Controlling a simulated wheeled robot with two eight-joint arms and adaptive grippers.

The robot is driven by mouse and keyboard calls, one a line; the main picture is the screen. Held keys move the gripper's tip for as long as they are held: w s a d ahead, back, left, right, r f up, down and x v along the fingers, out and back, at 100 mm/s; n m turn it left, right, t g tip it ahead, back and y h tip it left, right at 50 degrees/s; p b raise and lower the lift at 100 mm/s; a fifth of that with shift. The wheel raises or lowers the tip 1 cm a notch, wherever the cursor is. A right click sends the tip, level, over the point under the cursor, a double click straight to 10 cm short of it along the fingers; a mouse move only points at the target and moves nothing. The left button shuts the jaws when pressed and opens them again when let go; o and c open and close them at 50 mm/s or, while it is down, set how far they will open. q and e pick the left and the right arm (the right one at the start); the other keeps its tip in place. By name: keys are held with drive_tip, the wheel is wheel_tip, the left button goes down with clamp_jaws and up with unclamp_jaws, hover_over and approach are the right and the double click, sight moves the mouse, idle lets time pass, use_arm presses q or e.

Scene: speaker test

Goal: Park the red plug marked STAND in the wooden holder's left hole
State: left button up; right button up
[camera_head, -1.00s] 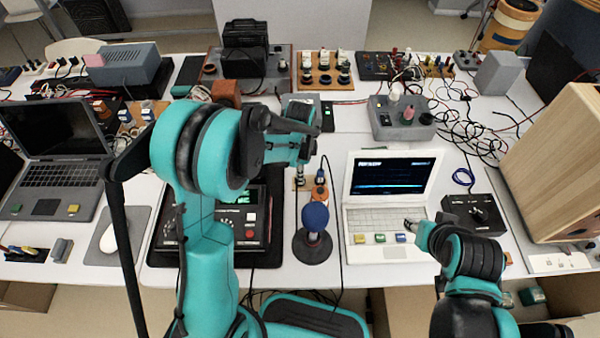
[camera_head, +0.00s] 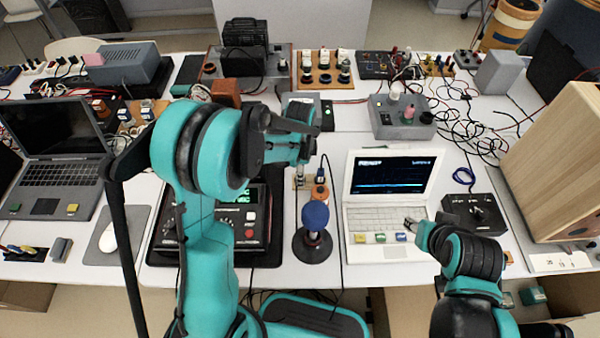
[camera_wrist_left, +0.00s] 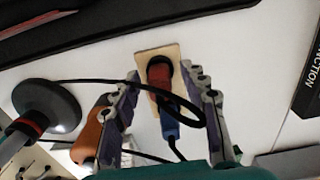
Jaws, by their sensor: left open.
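The pale wooden holder (camera_wrist_left: 145,58) lies under my left gripper (camera_wrist_left: 160,100) in the left wrist view; a small part of it (camera_head: 301,183) shows in the head view. A red plug (camera_wrist_left: 161,82) stands at the holder, with a dark round end above it and a blue part (camera_wrist_left: 171,122) below. I cannot read a STAND mark or tell which hole it is in. My left gripper (camera_head: 300,165) is open, its fingers on either side of the red plug, apart from it. My right gripper (camera_head: 409,224) hangs by the white laptop; its opening is unclear.
A black cable (camera_wrist_left: 110,82) loops across the plug. The microphone stand's round base (camera_wrist_left: 48,106) and an orange object (camera_wrist_left: 88,135) are close beside the left gripper. The blue-topped microphone (camera_head: 315,215) stands before it. The white laptop (camera_head: 385,217) is to the right.

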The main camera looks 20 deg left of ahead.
use_arm(q)
wheel_tip(320, 180, up, 12)
drive_tip(key=s+a+r+n+t, duration=0.1)
drive_tip(key=s+r+n+t, duration=0.1)
drive_tip(key=s+n, duration=0.5)
drive_tip(key=s+a+r+n+t, duration=0.1)
drive_tip(key=s+n+t, duration=0.4)
drive_tip(key=s, duration=0.5)
drive_tip(key=r+n, duration=0.1)
drive_tip(key=n, duration=0.1)
drive_tip(key=shift+a+n, duration=0.4)
